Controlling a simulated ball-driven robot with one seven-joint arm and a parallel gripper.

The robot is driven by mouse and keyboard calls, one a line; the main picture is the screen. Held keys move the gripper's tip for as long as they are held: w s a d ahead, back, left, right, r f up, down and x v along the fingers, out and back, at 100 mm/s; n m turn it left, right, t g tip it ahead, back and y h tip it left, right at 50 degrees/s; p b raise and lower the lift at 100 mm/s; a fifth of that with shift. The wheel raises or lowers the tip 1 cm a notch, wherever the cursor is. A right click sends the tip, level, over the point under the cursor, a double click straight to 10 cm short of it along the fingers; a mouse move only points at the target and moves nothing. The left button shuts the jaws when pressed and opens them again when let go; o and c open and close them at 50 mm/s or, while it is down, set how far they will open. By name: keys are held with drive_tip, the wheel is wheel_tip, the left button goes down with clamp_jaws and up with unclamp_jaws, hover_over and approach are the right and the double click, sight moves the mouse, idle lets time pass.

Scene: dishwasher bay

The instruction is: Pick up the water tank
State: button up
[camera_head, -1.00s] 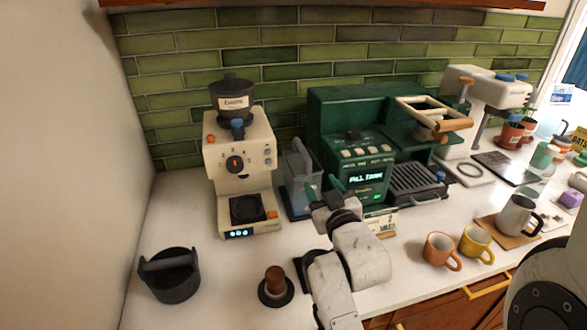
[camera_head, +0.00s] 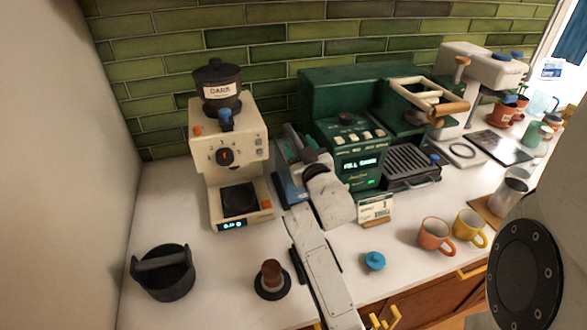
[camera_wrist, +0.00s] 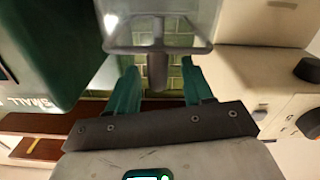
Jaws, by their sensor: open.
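The water tank (camera_head: 288,180) is a clear grey container with a bluish lower part. It stands between the cream grinder and the green espresso machine, partly hidden by my arm. In the wrist view the tank (camera_wrist: 160,20) fills the top middle, with a grey handle-like bar (camera_wrist: 158,68) reaching down from its rim. My gripper (camera_head: 303,142) is over the tank in the head view. Its teal fingers (camera_wrist: 160,88) are open in the wrist view, one on each side of the bar. I cannot tell whether either finger touches it.
The cream grinder (camera_head: 228,155) stands close on the left. The green espresso machine (camera_head: 345,95) stands close on the right. A black knock box (camera_head: 163,272), a tamper (camera_head: 271,280), a blue knob-like lid (camera_head: 375,261) and mugs (camera_head: 436,235) sit on the front counter.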

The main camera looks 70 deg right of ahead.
drive_tip(key=shift+x, duration=1.65)
drive_tip(key=shift+c, duration=0.3)
clamp_jaws()
drive_tip(key=shift+r, duration=0.2)
